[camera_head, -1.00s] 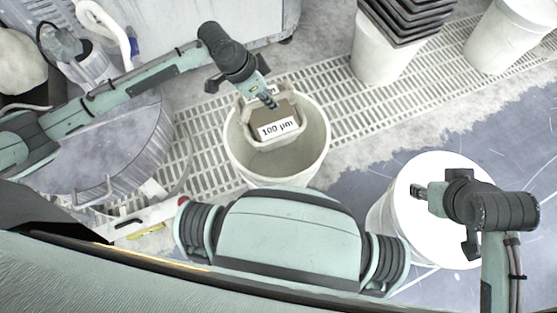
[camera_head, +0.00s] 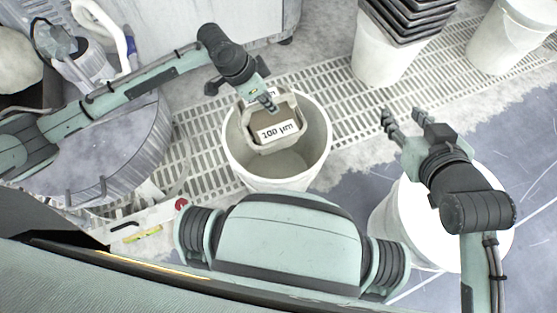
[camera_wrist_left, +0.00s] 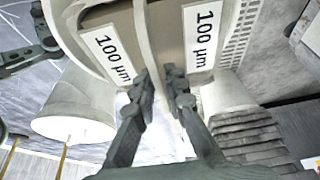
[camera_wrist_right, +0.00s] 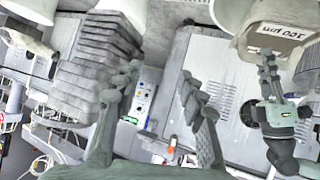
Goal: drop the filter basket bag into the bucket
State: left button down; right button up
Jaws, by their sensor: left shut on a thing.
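The filter basket bag (camera_head: 265,139) is a beige, square-rimmed piece with a "100 µm" label. My left gripper (camera_head: 271,104) is shut on its rim and holds it over the open mouth of the bucket. The left wrist view shows the fingers (camera_wrist_left: 160,90) on the bag wall between two "100 µm" labels (camera_wrist_left: 202,35). The pale bucket (camera_head: 238,172) stands on the grating; in the head view the bag lies within its rim outline, its depth unclear. My right gripper (camera_head: 405,116) is open and empty, to the right of the bucket.
A white-topped bucket (camera_head: 422,226) stands below my right arm. Stacked dark trays sit on another bucket (camera_head: 382,58) at the back, and a further pale bucket (camera_head: 507,38) is at the upper right. A round grey drum (camera_head: 110,150) stands at the left.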

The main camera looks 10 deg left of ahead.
pick_arm(q)
jog(key=shift+f+b, duration=0.85)
jog(key=shift+b, duration=0.25)
jog(key=shift+f, duration=0.1)
pick_arm(e)
jog(key=w+a+r+t+y, duration=0.2)
jog(key=a+r+t+y, duration=0.2)
jog(key=r, duration=0.7)
jog(key=shift+w+a+r+n+t, duration=0.15)
jog(key=shift+a+r+n+t, duration=0.2)
jog(key=shift+a+t, duration=1)
jog(key=shift+a+g, duration=0.25)
pick_arm(q)
jog(key=c, duration=1.5)
grip_release()
jog(key=v, duration=1.2)
pick_arm(e)
jog(key=shift+f, duration=0.1)
